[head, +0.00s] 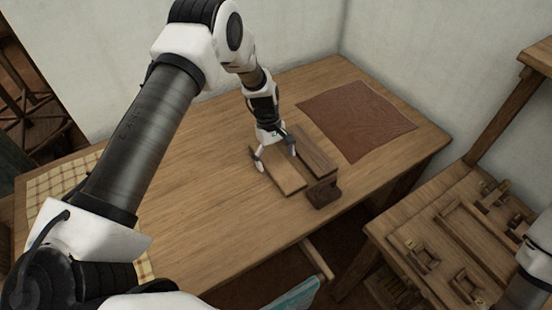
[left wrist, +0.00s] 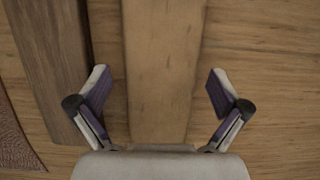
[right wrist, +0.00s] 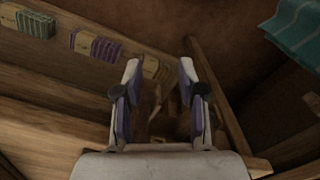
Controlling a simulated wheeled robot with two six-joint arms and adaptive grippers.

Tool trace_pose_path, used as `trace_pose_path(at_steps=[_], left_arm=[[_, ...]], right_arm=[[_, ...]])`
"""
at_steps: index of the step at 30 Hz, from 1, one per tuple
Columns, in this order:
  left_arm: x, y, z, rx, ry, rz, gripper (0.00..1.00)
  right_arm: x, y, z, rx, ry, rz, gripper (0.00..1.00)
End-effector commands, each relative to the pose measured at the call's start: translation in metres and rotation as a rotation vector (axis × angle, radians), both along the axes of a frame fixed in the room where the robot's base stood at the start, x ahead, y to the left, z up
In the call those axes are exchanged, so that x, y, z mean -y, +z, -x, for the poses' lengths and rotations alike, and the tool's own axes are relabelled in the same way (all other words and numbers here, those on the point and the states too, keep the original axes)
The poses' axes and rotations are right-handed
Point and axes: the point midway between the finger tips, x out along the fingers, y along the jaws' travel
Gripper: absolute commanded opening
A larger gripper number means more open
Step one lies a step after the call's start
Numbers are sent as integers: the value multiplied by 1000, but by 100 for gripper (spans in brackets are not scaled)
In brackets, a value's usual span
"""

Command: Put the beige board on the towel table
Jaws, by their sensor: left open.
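The beige board (head: 284,176) lies flat on the large wooden table (head: 205,190), left of a darker brown board. It also shows in the left wrist view (left wrist: 163,65), running up between the fingers. My left gripper (head: 277,160) is open right above it, one finger to each side, and apart from the board's edges in the left wrist view. My right gripper (right wrist: 160,65) is open, with nothing held between its fingers. A teal towel (head: 293,296) is partly visible at the bottom of the head view; what it lies on is mostly hidden.
The darker board (head: 314,148) and a dark block (head: 323,191) are close to the beige board. A reddish-brown cloth (head: 355,118) lies to the right, a checked cloth (head: 62,182) to the left. A wooden frame with small parts (head: 455,235) stands at right. Colored bundles (right wrist: 95,45) sit on a shelf.

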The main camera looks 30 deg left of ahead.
Motion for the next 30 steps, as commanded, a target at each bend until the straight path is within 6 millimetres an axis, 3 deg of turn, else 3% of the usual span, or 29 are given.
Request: trace_pose_path(at_steps=[5,12,16,20,30], left_arm=[[-4,22,-3,3,2,0,100],[-19,85,-12,3,1,1,100],[-27,108,-16,1,1,0,100],[-30,117,-18,0,1,0,100],[-31,119,-18,0,0,0,100]], right_arm=[[0,17,0,0,0,0,40],[0,62,0,0,0,0,40],[0,78,0,0,0,0,40],[0,83,0,0,0,0,40],[0,83,0,0,0,0,40]])
